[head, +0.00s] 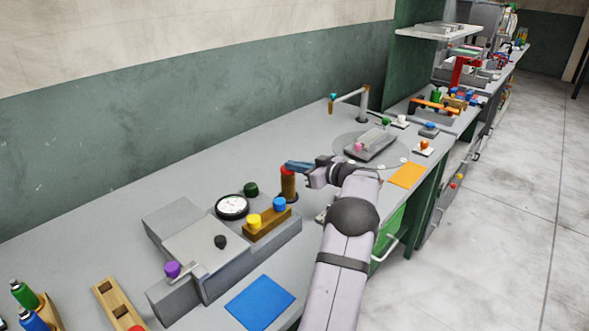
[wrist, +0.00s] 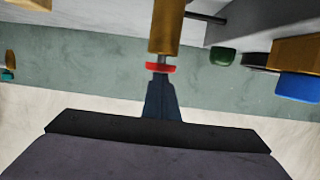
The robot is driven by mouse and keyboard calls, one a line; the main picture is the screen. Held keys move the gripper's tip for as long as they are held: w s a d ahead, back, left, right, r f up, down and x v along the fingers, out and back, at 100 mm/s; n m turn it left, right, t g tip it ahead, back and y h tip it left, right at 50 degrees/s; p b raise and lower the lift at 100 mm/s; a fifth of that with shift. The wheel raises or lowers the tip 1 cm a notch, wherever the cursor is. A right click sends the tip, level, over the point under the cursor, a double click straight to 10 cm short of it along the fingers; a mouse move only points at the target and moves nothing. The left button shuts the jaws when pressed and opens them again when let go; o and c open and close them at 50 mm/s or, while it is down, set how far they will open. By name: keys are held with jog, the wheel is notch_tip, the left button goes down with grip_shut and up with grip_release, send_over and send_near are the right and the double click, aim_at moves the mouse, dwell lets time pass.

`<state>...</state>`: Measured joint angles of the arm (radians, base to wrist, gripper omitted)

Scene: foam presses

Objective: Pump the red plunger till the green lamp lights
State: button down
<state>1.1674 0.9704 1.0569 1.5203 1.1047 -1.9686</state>
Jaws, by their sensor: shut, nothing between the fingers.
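The red plunger (head: 286,170) is a flat red cap on top of an upright brass cylinder (head: 289,187). In the wrist view the red cap (wrist: 160,68) sits just off the end of the brass cylinder (wrist: 166,28), with a short stretch of stem showing between. My gripper (head: 291,166) is shut and empty, its fingertips at the top of the cap; in the wrist view the tips (wrist: 159,80) overlap the cap's edge, and I cannot tell whether they touch. The green lamp (head: 251,189) is a dark dome behind the dial, also in the wrist view (wrist: 222,56); it looks unlit.
A purple knob (head: 172,269) is at the left. A blue mat (head: 259,302) lies in front. Bench space behind the plunger is clear.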

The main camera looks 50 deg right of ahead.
jog(key=shift+a+f, duration=0.1)
jog(key=shift+f, duration=0.2)
jog(key=s+r+b, duration=0.5)
jog(key=s+r, duration=0.2)
jog(key=s, duration=0.2)
jog(key=shift+s, duration=0.35)
dwell(1.5)
